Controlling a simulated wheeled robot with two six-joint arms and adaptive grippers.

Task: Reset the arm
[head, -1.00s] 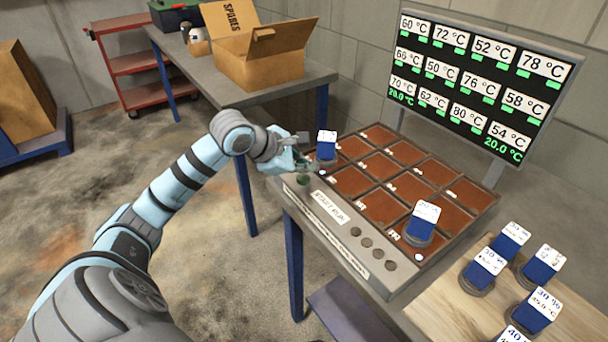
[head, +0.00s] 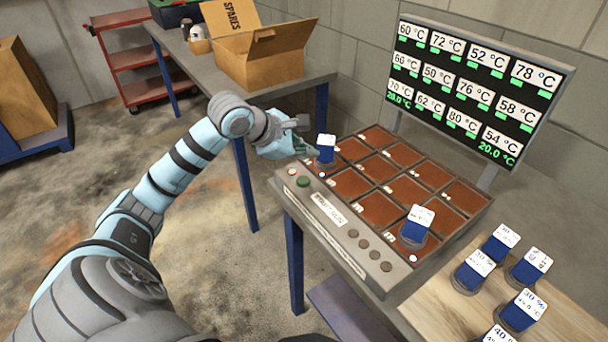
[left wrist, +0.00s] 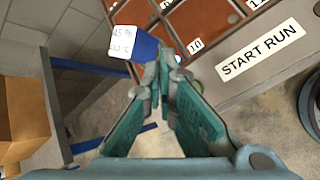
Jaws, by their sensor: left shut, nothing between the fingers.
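My left gripper (head: 300,146) is shut and empty in the head view, just above the near left corner of the grid panel (head: 330,222). A blue sample block with a white label (head: 325,150) stands on the panel's left corner cell, right beside the fingertips. In the left wrist view the shut fingers (left wrist: 168,65) point toward that block (left wrist: 140,42), and I cannot tell whether they touch it. A green button (head: 303,181) and a red button (head: 292,171) sit below the gripper on the panel's front strip. My right gripper is not in view.
A second blue block (head: 417,224) stands on the near right cell. Several more blocks (head: 474,270) stand on the wooden table (head: 440,308) at right. A temperature display (head: 480,90) rises behind the panel. A bench (head: 215,85) with a cardboard box (head: 262,60) is at the back.

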